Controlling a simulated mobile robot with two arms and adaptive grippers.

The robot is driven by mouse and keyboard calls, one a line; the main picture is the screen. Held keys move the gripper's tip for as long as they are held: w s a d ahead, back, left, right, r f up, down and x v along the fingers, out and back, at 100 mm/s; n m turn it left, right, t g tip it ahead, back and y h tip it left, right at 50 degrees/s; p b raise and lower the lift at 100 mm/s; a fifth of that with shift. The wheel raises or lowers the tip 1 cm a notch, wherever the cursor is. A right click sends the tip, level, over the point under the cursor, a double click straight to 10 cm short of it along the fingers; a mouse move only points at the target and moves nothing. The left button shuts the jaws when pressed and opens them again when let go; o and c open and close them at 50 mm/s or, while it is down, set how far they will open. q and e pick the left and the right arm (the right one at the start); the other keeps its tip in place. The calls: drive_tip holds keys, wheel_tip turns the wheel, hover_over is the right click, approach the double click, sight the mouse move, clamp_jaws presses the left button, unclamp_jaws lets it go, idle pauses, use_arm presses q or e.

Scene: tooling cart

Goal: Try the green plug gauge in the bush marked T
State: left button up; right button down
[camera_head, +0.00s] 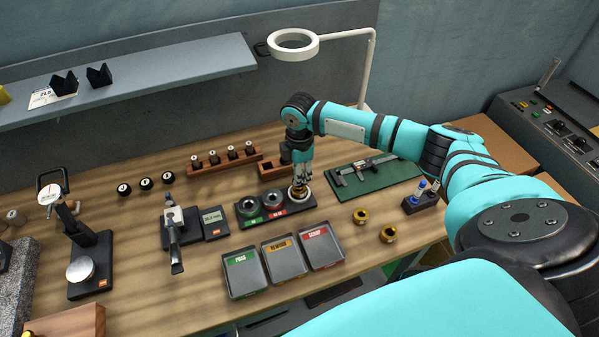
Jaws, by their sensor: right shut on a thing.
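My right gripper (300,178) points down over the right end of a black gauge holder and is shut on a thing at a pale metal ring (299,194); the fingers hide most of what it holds. Two brass bushes, one (360,216) behind the other (388,233), stand on the bench to the right; no letter T is readable on them. A small dark block (421,204) holds plug gauges with blue and white showing (421,185). I cannot make out a green plug gauge. My left gripper is not in view.
The black holder (262,221) carries ring gauges with green and red labels. Trays marked PASS (244,288), REWORK and SCRAP stand in front. A caliper (362,168) lies on a green mat (395,171). A magnifier lamp (294,43) rises behind. Bare bench surrounds the brass bushes.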

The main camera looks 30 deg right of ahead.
drive_tip(key=shift+f+b, duration=0.45)
drive_tip(key=shift+f, duration=0.6)
idle(1.6)
drive_tip(key=shift+r+p, duration=1.55)
drive_tip(key=shift+p, duration=0.4)
idle(1.5)
drive_tip(key=shift+r, duration=0.2)
wheel_tip(320, 180, up, 2)
drive_tip(key=shift+p, duration=0.7)
drive_tip(key=shift+r, duration=1.25)
